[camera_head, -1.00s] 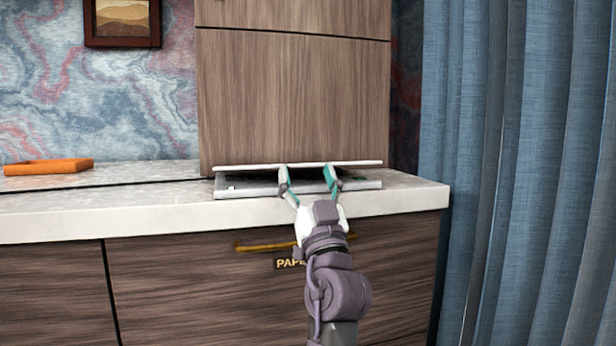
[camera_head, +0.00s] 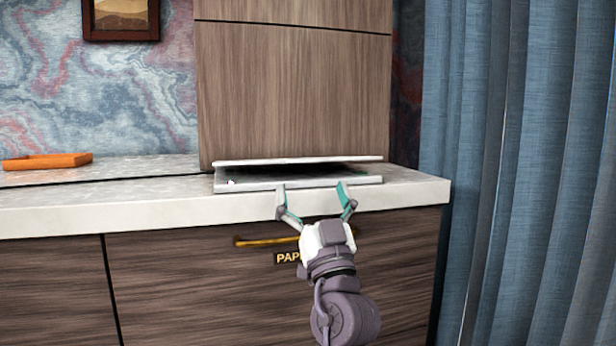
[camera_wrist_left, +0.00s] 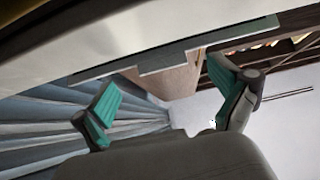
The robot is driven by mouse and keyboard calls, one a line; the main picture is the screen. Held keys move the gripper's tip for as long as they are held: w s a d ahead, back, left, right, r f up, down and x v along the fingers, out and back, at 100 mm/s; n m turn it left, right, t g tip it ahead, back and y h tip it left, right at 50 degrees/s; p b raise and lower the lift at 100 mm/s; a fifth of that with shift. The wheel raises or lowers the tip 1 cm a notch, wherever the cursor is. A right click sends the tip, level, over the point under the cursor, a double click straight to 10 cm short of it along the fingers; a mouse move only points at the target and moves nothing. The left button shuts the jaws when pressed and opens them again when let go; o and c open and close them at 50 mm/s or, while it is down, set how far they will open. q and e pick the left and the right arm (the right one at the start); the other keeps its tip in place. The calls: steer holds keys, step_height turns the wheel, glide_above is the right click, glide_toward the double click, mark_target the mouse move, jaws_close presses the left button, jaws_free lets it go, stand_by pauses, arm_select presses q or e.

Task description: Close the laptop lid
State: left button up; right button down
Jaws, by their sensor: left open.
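The laptop sits on the pale countertop (camera_head: 120,201) in front of a tall wooden cabinet. Its lid (camera_head: 300,160) is almost down, with a narrow dark gap above the base (camera_head: 250,185). My left gripper (camera_head: 313,187) is open and empty at the front edge of the laptop, its two teal-padded fingers apart. In the left wrist view the open fingers (camera_wrist_left: 168,105) show below a long, pale flat edge that crosses the top. I cannot tell whether the fingers touch the laptop. My right gripper is in neither current view.
The wooden cabinet (camera_head: 295,90) stands right behind the laptop. An orange tray (camera_head: 47,161) lies far left on the counter. A gold drawer handle (camera_head: 265,241) sticks out below the counter edge, and a blue curtain (camera_head: 520,180) hangs at the right.

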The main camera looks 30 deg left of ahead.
arm_select(q)
steer(key=shift+v, duration=1.7)
